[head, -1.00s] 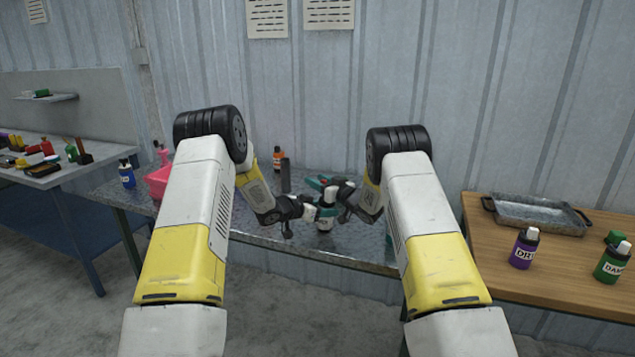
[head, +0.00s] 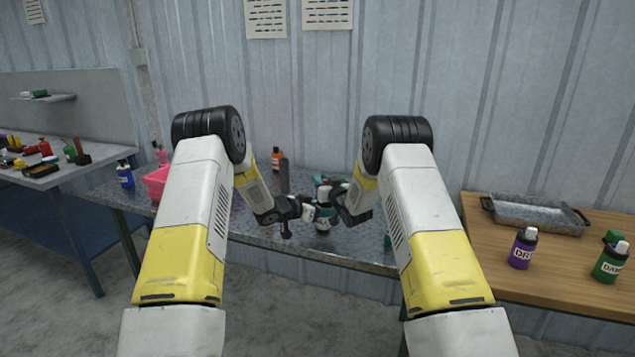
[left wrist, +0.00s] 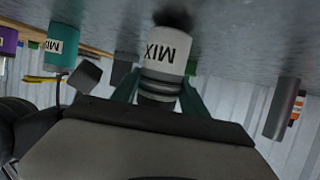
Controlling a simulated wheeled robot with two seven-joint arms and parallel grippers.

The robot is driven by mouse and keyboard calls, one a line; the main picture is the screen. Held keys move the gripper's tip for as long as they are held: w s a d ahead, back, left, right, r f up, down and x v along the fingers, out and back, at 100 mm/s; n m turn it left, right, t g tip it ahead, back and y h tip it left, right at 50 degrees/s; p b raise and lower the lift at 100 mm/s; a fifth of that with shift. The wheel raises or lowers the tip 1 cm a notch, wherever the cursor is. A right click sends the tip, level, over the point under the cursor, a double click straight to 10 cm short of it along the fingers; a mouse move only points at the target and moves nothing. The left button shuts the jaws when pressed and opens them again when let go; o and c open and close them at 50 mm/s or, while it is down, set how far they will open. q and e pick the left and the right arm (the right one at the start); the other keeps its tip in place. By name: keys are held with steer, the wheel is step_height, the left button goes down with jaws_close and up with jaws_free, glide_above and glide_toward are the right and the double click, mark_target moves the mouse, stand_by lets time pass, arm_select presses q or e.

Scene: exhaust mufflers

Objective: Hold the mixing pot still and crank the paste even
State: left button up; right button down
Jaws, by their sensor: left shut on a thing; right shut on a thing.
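My right gripper (head: 332,190) is shut at the pot's top, on the crank. The crank is mostly hidden by the right gripper, and the paste inside cannot be seen.
A wooden table at right holds a metal tray (head: 535,216), a purple bottle (head: 523,249) and a green bottle (head: 609,262).

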steer(key=shift+d+m+t+h, duration=0.35)
steer(key=shift+m+h, duration=0.25)
steer(key=shift+h, duration=0.5)
steer(key=c, duration=1.3)
jaws_free()
steer(key=shift+o, duration=0.2)
steer(key=v, duration=1.1)
steer(key=shift+s+d, duration=0.2)
steer(key=shift+s, duration=0.2)
